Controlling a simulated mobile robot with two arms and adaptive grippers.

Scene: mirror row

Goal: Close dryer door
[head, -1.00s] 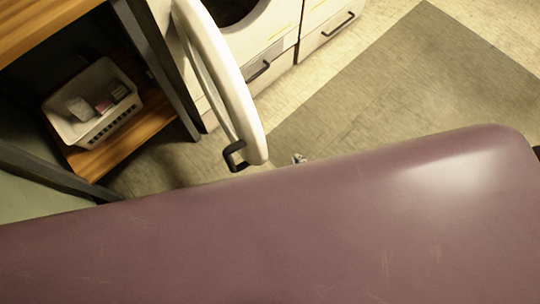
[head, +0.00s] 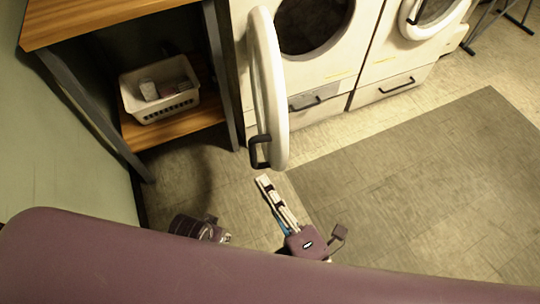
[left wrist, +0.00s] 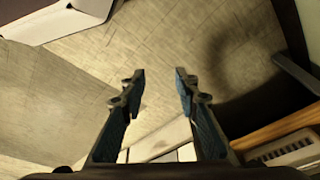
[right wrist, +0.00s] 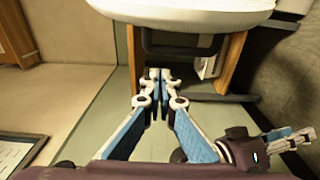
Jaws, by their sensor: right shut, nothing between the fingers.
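The white round dryer door (head: 275,95) stands swung open, nearly edge-on in the head view, beside the dark drum opening (head: 314,22). Its black handle (head: 260,151) is at the lower edge. My right gripper (head: 264,182) is shut and empty, just below the handle in the head view. In the right wrist view its closed fingertips (right wrist: 160,76) point toward the handle (right wrist: 180,45) and door (right wrist: 190,10), with a gap visible. My left gripper (left wrist: 160,80) is open and empty over the floor; only part of it shows in the head view (head: 197,228).
A wooden shelf (head: 165,128) with a white basket (head: 160,112) stands left of the door, by the green wall. A second dryer (head: 400,62) is to the right. Bare floor and a grey mat (head: 420,180) lie in front. My purple body fills the bottom.

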